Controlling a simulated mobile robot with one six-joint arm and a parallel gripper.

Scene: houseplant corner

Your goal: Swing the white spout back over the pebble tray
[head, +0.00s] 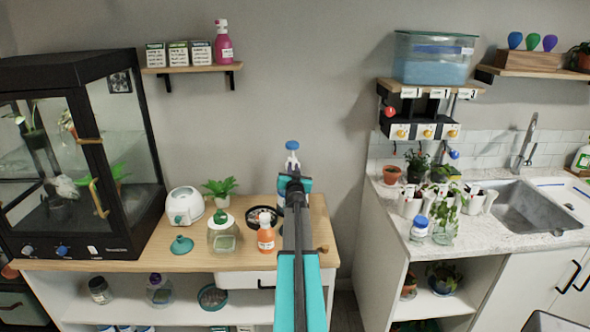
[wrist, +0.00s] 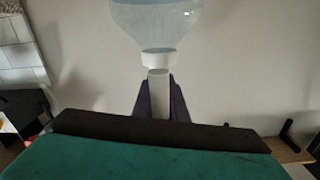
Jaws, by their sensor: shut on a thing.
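My gripper (head: 292,178) is raised in front of the wall, above the wooden counter. In the wrist view the dark fingers (wrist: 161,104) are shut on the white stem of a clear, bluish bulb-shaped vessel (wrist: 158,25). The vessel stands upright above the fingers, with a white collar at its neck. In the head view its blue top (head: 292,146) shows above the gripper. I cannot pick out a separate white spout with certainty. A dark round tray (head: 252,213) sits on the wooden counter, partly hidden; whether it holds pebbles is unclear.
The wooden counter (head: 160,257) also holds an orange bottle (head: 265,236), a glass jar (head: 222,241) and a white device (head: 185,206). A terrarium cabinet (head: 75,160) stands left. At right are a water tank (head: 432,58) on a shelf and a sink (head: 525,208).

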